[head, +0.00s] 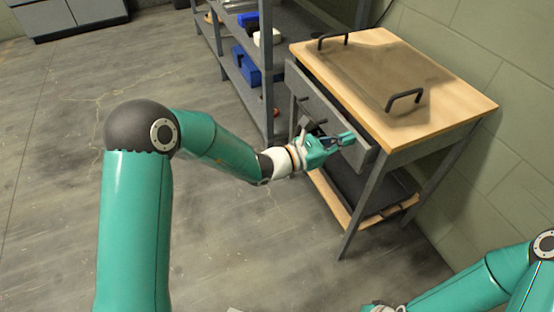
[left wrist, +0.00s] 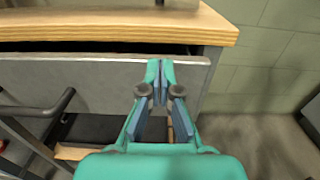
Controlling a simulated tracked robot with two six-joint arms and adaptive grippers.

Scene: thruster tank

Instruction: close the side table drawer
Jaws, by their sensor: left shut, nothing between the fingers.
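The side table (head: 455,98) has a pale wood top and grey metal legs; its top edge also shows in the left wrist view (left wrist: 215,30). Its grey drawer (head: 325,100) stands partly open, with a dark gap below the tabletop. The drawer front (left wrist: 70,85) carries a dark bar handle (left wrist: 40,105), left of my gripper in the left wrist view. My left gripper (head: 348,138) is shut and empty, its fingertips (left wrist: 160,68) at the drawer front near its right end. Whether they touch it I cannot tell.
A brown tray (head: 375,65) with two black handles lies on the tabletop. A grey shelf rack (head: 245,90) with blue bins (head: 250,65) stands left of the table. A lower shelf (head: 365,190) sits under the drawer. A green block wall is behind. The floor in front is clear.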

